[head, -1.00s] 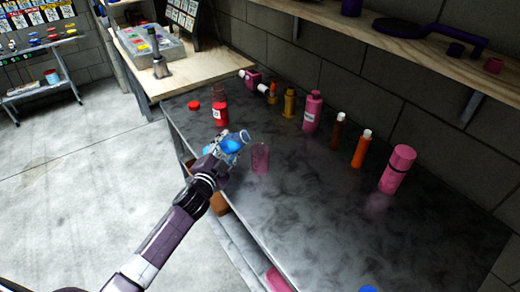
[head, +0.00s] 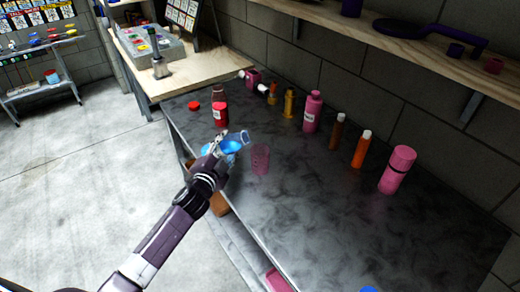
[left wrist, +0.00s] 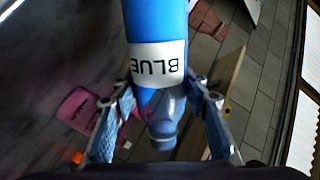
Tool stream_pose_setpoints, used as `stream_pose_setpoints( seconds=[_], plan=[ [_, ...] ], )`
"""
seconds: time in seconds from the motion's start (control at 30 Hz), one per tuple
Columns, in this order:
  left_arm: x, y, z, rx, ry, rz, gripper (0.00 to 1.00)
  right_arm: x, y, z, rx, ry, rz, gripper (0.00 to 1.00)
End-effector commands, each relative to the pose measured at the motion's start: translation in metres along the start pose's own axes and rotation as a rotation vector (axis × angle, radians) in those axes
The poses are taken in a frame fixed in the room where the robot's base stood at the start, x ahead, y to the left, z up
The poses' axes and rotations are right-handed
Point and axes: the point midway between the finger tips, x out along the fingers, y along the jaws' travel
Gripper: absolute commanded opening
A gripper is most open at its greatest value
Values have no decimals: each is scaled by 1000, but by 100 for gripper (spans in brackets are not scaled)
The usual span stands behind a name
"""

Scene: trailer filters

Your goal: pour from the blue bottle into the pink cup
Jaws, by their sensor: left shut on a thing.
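My left gripper (head: 222,147) is shut on the blue bottle (head: 233,146) near the left front edge of the dark table. The bottle is tilted, with its clear neck pointing right toward the pink cup. In the left wrist view the bottle (left wrist: 156,22) with its "BLUE" label lies between the two fingers (left wrist: 162,100). The translucent pink cup (head: 260,159) stands upright on the table, just right of and below the bottle's mouth. I cannot tell whether liquid is flowing. My right gripper is not in view.
The table's front right is mostly clear.

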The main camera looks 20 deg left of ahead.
Motion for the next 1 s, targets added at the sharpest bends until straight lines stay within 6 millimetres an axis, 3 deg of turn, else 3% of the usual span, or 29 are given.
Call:
stream_pose_setpoints(
  seconds=[1.0],
  plan=[
    [0, -7, -2, 62, -7, -2, 8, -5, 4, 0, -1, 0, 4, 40]
  ],
)
